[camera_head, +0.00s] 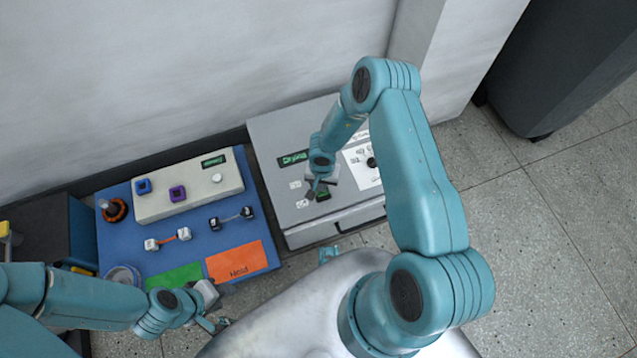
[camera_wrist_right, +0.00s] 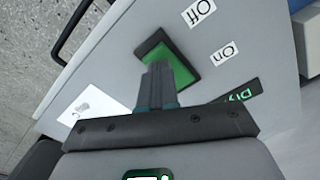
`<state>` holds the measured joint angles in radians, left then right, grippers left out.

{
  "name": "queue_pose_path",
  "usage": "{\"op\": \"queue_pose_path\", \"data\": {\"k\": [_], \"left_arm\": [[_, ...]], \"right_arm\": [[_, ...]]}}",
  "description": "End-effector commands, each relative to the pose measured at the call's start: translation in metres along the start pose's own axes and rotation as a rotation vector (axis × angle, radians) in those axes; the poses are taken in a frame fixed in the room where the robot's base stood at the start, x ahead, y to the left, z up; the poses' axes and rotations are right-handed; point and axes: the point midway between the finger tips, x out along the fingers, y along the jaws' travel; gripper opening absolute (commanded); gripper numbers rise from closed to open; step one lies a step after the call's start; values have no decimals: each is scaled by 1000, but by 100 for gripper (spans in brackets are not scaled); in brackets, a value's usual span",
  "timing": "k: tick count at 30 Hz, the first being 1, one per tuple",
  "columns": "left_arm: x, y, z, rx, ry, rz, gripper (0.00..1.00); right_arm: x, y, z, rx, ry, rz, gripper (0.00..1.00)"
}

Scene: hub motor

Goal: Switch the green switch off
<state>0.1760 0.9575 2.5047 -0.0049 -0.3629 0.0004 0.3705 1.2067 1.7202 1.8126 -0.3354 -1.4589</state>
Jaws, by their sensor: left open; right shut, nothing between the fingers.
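The green rocker switch (camera_wrist_right: 183,68) sits in a dark frame on a grey box (camera_head: 272,135). In the right wrist view, the "Off" label (camera_wrist_right: 199,12) and the "On" label (camera_wrist_right: 225,53) are printed beside it. My right gripper (camera_wrist_right: 157,70) is shut and empty, its fingertips over the switch and hiding part of it. I cannot tell whether they touch it or which side is down. In the head view the switch (camera_head: 323,195) is small beside my right gripper (camera_head: 316,188). My left gripper (camera_head: 212,322) is open and empty at the lower left, away from the box.
A blue board (camera_head: 200,248) left of the box holds a beige block (camera_head: 205,186), small connectors, a green mat (camera_head: 174,277) and an orange mat (camera_head: 236,263). A white sheet (camera_head: 362,168) lies on the box.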

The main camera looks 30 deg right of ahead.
Motion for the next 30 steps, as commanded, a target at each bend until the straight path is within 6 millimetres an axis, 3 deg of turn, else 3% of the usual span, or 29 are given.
{"op": "queue_pose_path", "data": {"k": [30], "left_arm": [[6,-2,0,0,0,0,43]], "right_arm": [[10,0,0,0,0,0,0]]}}
